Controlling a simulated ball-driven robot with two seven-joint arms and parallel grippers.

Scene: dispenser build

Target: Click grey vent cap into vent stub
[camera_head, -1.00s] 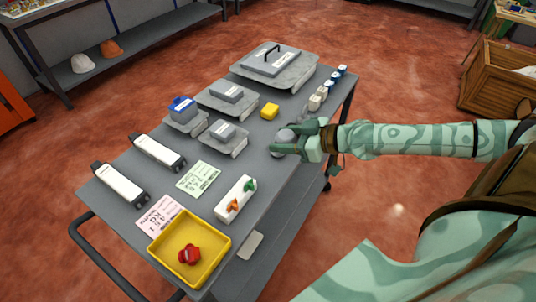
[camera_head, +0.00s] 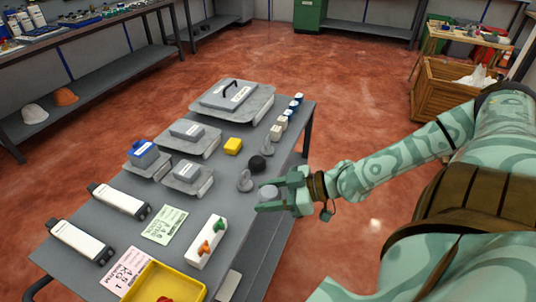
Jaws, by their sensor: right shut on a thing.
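My right gripper (camera_head: 264,197) is shut on a small rounded grey piece, which looks like the grey vent cap (camera_head: 268,192). The gripper holds it by the right edge of the table; I cannot tell how high it is above the top. Two other grey pieces, one (camera_head: 245,181) just left of the gripper and one (camera_head: 268,148) farther back, stand on the table around a dark ball (camera_head: 257,163). I cannot tell which thing bears the vent stub. My left gripper is not in view.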

